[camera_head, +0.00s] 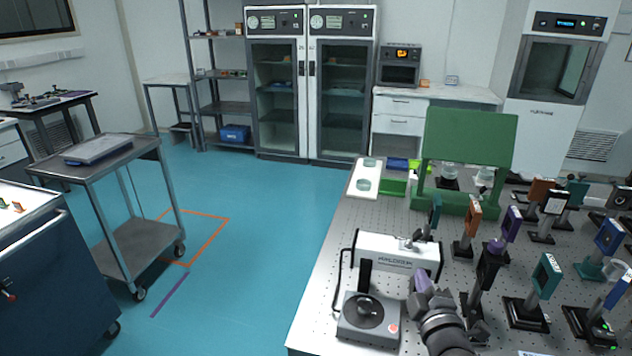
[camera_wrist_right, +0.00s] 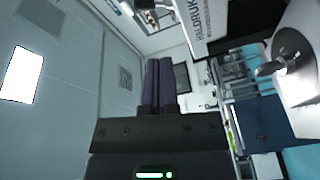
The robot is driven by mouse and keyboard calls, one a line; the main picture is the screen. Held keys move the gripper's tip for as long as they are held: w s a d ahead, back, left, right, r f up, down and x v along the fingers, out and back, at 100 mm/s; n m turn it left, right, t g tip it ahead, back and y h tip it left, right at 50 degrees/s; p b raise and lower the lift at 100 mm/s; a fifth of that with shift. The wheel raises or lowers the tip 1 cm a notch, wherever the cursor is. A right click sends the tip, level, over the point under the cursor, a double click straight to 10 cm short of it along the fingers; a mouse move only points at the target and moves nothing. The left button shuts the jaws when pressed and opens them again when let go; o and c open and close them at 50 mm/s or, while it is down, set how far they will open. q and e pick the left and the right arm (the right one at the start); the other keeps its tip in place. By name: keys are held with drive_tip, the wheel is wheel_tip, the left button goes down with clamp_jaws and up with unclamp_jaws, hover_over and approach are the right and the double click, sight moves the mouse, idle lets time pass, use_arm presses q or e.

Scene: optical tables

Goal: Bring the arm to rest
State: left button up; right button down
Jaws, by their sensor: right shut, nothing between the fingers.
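My right arm comes in from the bottom of the head view, over the perforated optical table (camera_head: 325,285). The wall and ceiling fill much of that view. I cannot tell the exact height of the gripper over the table. My left gripper is not in view.
Several optical mounts on posts stand close on the right, among them a teal one (camera_head: 545,275). A green housing (camera_head: 467,150) with glassware stands behind. A grey cart (camera_head: 90,150) stands at the left. The blue floor (camera_head: 250,260) between cart and table is clear.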

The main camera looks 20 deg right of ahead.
drive_tip(key=s+a+f+m+g+y, duration=0.2)
drive_tip(key=s+a+f+m+g, duration=0.45)
drive_tip(key=s, duration=0.55)
drive_tip(key=s+a+f+m+g+y, duration=0.2)
drive_tip(key=s+a+f+m+g, duration=0.15)
drive_tip(key=s+a+g, duration=0.6)
drive_tip(key=s+f+b, duration=0.1)
drive_tip(key=s+f, duration=0.2)
drive_tip(key=f, duration=0.6)
drive_tip(key=s+f+b, duration=0.1)
drive_tip(key=s+f, duration=0.2)
drive_tip(key=f, duration=0.6)
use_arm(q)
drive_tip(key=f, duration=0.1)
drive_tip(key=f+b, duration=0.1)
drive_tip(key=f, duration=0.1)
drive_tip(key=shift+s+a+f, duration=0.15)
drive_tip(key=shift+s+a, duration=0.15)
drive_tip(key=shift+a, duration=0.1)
use_arm(e)
drive_tip(key=s+d+f+g, duration=0.1)
drive_tip(key=s+d+f, duration=0.1)
drive_tip(key=s+f, duration=1)
drive_tip(key=shift+s+d+n, duration=0.3)
drive_tip(key=shift+s+d, duration=0.1)
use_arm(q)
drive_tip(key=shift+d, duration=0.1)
